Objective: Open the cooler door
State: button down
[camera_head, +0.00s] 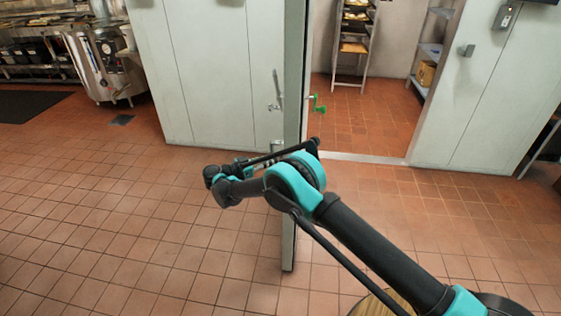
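The pale cooler door (294,60) stands swung out into the room, seen almost edge-on. A silver handle (277,92) shows at its left side, and a green knob (318,104) sticks out at its right. The cooler doorway (365,150) is uncovered to the right of the door. My teal and black arm reaches in from the lower right and crosses in front of the door's lower part. Its dark far end, my gripper (214,182), lies left of and below the silver handle in the picture. Its fingers cannot be made out, and contact with the door cannot be told.
Pale wall panels (205,70) stand left of the door, with another (485,100) right of the doorway. Inside are a tray rack (350,50) and shelves (432,50). Metal kitchen equipment (105,65) stands at the far left. The tiled floor (100,215) at left is clear.

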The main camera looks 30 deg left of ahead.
jog(key=shift+s+a+f+h, duration=0.1)
jog(key=shift+s+a+h, duration=0.2)
jog(key=shift+s+a, duration=0.5)
jog(key=shift+w+a, duration=0.1)
jog(key=c, duration=1.4)
grip_release()
jog(key=shift+c, duration=0.2)
jog(key=shift+w, duration=0.15)
